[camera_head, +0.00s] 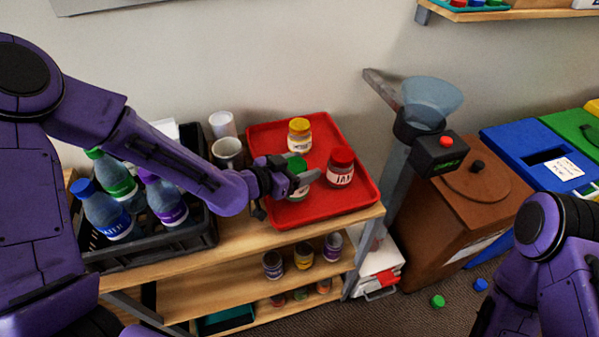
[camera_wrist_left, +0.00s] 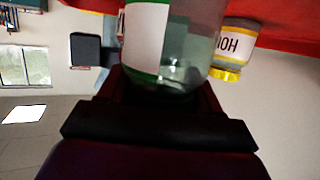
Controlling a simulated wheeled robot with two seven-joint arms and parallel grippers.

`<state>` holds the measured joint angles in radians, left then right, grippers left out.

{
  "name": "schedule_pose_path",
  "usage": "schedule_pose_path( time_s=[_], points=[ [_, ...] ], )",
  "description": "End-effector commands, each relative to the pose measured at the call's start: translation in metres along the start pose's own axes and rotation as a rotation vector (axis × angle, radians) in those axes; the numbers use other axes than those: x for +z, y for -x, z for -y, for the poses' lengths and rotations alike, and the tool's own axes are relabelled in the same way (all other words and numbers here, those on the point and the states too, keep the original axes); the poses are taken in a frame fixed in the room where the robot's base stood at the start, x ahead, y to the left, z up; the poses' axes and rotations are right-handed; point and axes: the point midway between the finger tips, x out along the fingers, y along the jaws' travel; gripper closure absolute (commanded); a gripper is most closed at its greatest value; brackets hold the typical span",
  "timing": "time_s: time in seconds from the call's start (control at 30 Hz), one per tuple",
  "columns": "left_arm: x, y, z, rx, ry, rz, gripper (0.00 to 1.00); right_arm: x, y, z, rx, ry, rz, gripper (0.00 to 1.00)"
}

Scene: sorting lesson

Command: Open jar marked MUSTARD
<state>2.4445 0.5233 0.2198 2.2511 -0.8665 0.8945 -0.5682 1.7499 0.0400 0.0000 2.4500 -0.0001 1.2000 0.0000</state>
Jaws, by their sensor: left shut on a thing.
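A jar with a green lid (camera_head: 297,164) stands on the red tray (camera_head: 350,217); its label cannot be read. My left gripper (camera_head: 293,178) reaches in from the left and is shut on this jar, hiding part of its body. In the left wrist view its clear glass and white label with a green edge (camera_wrist_left: 146,40) show close up; the lid is not clear there. A jar with a yellow lid (camera_head: 299,135) stands behind it, and also shows in the left wrist view (camera_wrist_left: 236,45). A red-lidded jar marked JAM (camera_head: 340,167) stands to its right. My right gripper is out of view.
A black crate of bottles (camera_head: 150,253) and two cups (camera_head: 228,152) stand left of the tray. A stand with a blue funnel (camera_head: 430,97) and a brown bin (camera_head: 465,200) are to the right. Several small jars sit on the shelf (camera_head: 215,288) below.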

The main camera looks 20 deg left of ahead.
Motion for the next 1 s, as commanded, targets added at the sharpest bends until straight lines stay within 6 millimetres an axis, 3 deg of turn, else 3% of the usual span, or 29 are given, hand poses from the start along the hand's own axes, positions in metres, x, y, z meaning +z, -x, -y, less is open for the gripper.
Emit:
schedule_pose_path(
  time_s=[0.1,0.5,0.87,1.0],
  points=[
    [-0.02,0.006,0.0,-0.001,-0.005,-0.005,0.72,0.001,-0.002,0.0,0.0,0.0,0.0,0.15],
    [-0.068,0.057,-0.039,-0.001,-0.002,-0.002,0.72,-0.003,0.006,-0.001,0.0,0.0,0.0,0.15],
    [-0.076,0.067,-0.048,0.003,-0.001,0.004,0.72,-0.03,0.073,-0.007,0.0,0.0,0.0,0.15],
    [-0.081,0.077,-0.056,0.002,0.005,0.008,0.72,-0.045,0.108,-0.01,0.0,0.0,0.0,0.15]
  ],
)
